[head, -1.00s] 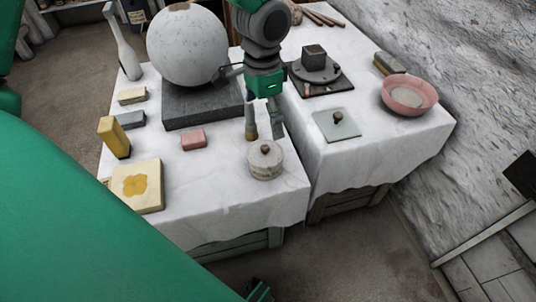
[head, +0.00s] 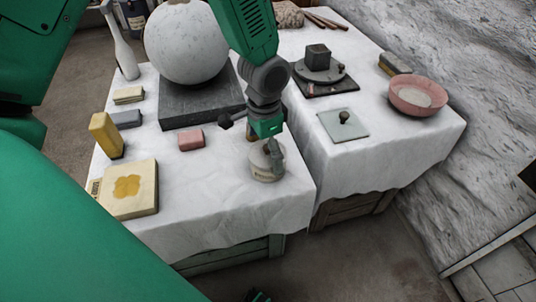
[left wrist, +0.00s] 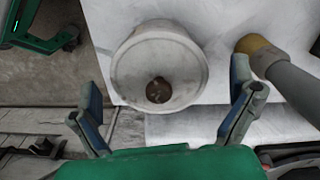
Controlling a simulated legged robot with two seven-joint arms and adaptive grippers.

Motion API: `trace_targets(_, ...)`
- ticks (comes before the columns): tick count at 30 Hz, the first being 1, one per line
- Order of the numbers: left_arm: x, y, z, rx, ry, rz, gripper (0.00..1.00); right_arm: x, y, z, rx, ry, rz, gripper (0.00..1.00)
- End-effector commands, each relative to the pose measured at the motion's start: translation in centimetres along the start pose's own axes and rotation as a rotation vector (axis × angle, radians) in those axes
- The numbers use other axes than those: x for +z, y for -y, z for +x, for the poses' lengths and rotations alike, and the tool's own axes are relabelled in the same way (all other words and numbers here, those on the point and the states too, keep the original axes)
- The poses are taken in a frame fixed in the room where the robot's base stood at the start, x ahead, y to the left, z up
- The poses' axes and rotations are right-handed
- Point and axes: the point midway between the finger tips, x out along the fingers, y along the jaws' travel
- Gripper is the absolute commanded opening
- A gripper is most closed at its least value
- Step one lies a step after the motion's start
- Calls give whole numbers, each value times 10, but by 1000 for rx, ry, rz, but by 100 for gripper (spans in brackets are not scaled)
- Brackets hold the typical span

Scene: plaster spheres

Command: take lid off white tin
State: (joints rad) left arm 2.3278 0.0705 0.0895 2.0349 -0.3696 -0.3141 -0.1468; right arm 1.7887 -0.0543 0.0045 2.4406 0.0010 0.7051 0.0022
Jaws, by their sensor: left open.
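The white tin (head: 262,173) stands on the white-clothed table near its front right corner. Its pale lid (left wrist: 160,55) with a dark brown knob (left wrist: 158,90) is on it in the left wrist view. My left gripper (head: 270,150) is open and comes down from above over the tin, hiding part of its lid and knob in the head view. In the left wrist view, the fingers (left wrist: 167,92) are spread to either side, with the knob between them and not gripped.
A tool with a yellow end (left wrist: 257,47) lies close beside the tin. A pink block (head: 191,139) and a dark slab (head: 195,108) under a large sphere are to the left. On the right table are a glass plate (head: 335,128) and a pink bowl (head: 405,105).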

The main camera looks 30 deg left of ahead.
Motion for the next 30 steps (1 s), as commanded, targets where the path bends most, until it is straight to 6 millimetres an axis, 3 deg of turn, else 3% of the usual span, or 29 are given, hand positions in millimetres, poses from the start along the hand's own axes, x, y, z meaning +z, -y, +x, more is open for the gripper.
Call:
trace_targets(2, -1, -1, -2, -1, 0, 0, 100, 0, 0, -1, 0, -1, 0, 40)
trace_targets(5, -1, -1, -2, -2, 0, 0, 72, 0, 0, -1, 0, -1, 0, 40)
trace_targets(7, -1, -1, -2, -3, 1, 0, 64, 0, 0, -1, 0, -1, 0, 40)
trace_targets(19, -2, -1, -7, -2, -3, 0, 63, 0, 0, -4, 0, 0, 0, 40)
trace_targets(30, -2, 0, -78, -3, -4, 1, 63, -2, 0, -36, 0, 0, 0, 40)
